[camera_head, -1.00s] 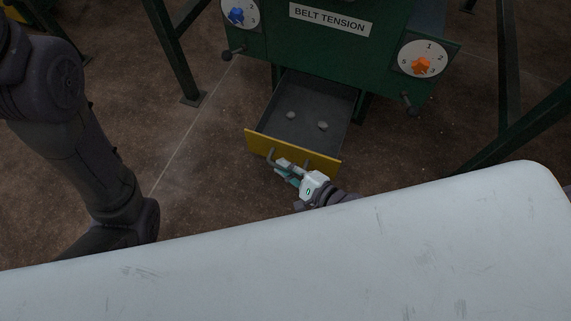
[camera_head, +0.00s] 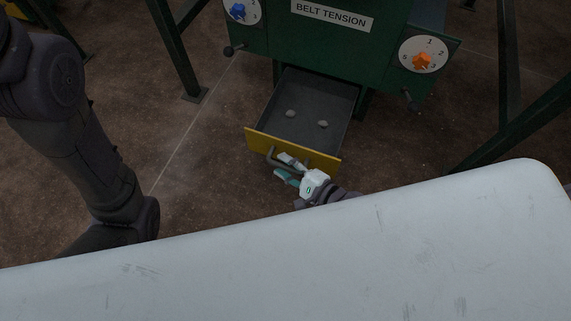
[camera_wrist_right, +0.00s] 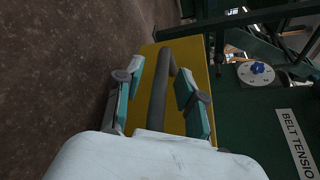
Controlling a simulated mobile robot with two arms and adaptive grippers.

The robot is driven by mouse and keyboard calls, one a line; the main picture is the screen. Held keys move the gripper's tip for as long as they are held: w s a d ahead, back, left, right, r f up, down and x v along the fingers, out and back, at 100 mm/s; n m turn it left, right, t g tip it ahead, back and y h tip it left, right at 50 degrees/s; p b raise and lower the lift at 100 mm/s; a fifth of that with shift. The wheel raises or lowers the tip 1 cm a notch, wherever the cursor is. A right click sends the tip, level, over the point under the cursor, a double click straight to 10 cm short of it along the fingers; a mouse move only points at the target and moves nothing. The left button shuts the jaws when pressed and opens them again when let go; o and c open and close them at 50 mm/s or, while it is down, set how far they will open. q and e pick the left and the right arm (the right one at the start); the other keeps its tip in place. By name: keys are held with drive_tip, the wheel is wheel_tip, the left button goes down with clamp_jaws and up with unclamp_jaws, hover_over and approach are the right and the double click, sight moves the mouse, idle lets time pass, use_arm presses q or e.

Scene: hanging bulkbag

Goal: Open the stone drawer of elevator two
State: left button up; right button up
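The stone drawer (camera_head: 338,128) is pulled out below the green elevator cabinet (camera_head: 330,50). Its grey tray holds two small stones (camera_head: 291,113). Its yellow front (camera_head: 262,143) carries a dark bar handle (camera_head: 272,155). My right gripper (camera_head: 283,168) is at this handle. In the wrist view the handle (camera_wrist_right: 159,90) lies between the two teal-padded fingers of the right gripper (camera_wrist_right: 160,95), with a gap on both sides, so the gripper is open around it. My left arm shows at the left in the head view, but its gripper is hidden.
The cabinet carries a "BELT TENSION" label (camera_head: 332,15), a blue knob dial (camera_head: 238,11) and an orange knob dial (camera_head: 423,59). Dark levers stick out at both sides. Green legs (camera_head: 177,55) stand left and right. Bare brown floor lies left of the drawer.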

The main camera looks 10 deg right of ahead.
wheel_tip(320, 180, up, 10)
idle(0.5)
idle(0.4)
